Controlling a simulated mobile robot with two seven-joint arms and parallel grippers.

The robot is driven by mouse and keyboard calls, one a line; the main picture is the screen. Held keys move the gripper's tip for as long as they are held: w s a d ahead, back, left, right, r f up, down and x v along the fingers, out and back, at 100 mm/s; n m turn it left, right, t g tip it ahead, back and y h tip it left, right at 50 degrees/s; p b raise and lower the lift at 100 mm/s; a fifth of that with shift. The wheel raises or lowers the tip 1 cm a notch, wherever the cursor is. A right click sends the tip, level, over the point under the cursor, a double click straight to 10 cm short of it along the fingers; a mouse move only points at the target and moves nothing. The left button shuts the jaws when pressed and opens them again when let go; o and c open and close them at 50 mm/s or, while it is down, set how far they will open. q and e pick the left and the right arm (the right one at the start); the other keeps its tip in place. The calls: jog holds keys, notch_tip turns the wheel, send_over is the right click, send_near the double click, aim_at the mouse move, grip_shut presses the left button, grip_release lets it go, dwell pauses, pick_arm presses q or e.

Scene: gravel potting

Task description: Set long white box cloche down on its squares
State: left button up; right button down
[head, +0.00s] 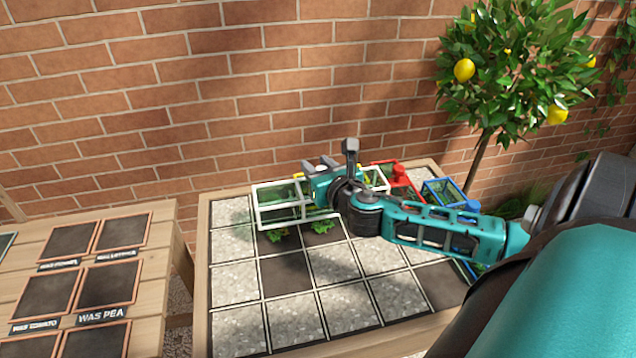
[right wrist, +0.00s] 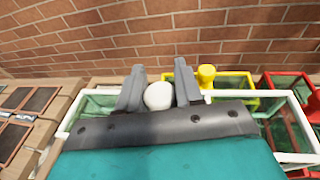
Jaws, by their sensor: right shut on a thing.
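The long white box cloche (head: 280,226) has a white frame and clear greenish panels. It is at the back of the gridded bed in the head view, partly hidden by my right arm. My right gripper (head: 322,167) is above it. In the right wrist view the two dark fingers (right wrist: 158,92) are shut on its white knob (right wrist: 158,97). Green leafy plants (head: 322,227) show at its lower front edge. I cannot tell whether its frame touches the bed. My left gripper is not in view.
The wooden-framed bed (head: 202,290) has grey gravel squares and dark squares. A yellow cloche (right wrist: 240,101) is close behind the white one. Red (head: 398,174) and blue (head: 442,190) cloches stand to the right. A wooden table (head: 158,260) with labelled dark squares is left. A brick wall is behind.

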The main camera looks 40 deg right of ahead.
notch_tip(320, 180, down, 7)
jog(key=b, duration=0.2)
jog(key=shift+r, duration=0.15)
jog(key=shift+f, duration=0.2)
jog(key=c, duration=0.7)
grip_release()
jog(key=shift+c, duration=0.2)
